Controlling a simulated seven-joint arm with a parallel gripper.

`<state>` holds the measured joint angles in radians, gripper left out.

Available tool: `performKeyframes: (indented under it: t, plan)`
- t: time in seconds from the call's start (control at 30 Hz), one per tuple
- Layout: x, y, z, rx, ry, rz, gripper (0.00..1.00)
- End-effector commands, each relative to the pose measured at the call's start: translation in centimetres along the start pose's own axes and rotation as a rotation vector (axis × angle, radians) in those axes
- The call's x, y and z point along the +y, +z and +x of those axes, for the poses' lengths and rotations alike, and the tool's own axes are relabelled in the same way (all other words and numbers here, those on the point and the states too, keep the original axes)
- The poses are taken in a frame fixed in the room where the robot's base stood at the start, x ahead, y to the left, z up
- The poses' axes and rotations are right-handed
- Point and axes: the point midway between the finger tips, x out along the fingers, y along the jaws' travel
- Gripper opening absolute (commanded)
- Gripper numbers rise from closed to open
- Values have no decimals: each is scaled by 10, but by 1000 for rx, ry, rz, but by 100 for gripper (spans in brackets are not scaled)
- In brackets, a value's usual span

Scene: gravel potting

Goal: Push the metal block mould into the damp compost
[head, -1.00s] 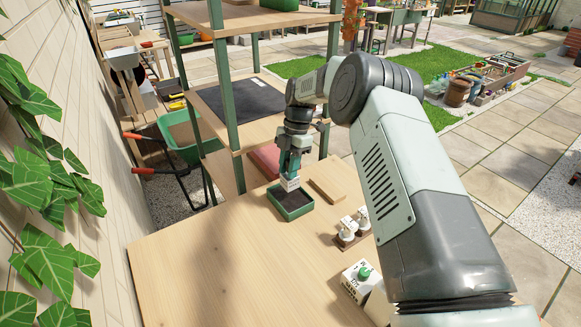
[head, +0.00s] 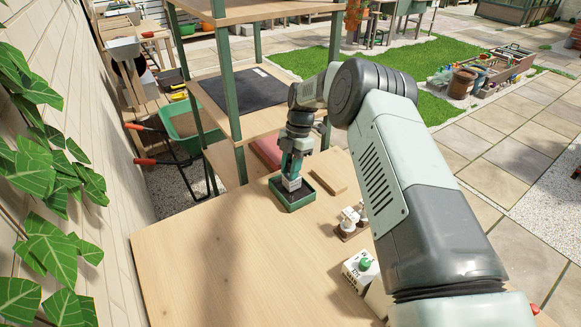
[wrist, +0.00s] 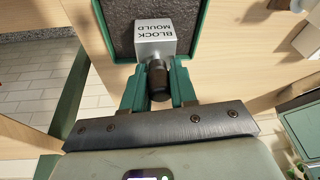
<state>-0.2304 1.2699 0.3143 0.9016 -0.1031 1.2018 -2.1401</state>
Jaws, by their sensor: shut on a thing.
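The metal block mould (wrist: 155,41) is a silver block with a dark handle, lettered "BLOCK MOULD". My gripper (wrist: 158,88) is shut on its handle. In the head view the mould (head: 291,184) is upright at the compost in the green tray (head: 297,208). My gripper (head: 293,166) is directly above the tray.
A wooden board (head: 327,179) lies right of the tray. A small stand with white pieces (head: 352,218) and a white carton with a green top (head: 360,270) stand nearer. Shelf posts (head: 232,110) rise behind. The table's left front (head: 215,265) is clear.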

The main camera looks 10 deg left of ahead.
Motion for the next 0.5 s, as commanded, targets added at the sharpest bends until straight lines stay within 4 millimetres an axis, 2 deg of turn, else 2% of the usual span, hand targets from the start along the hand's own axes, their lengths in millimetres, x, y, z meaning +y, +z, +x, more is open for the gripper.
performKeyframes:
  t: [0.5]
  plan:
    - [0,2,5,0,1,0,5]
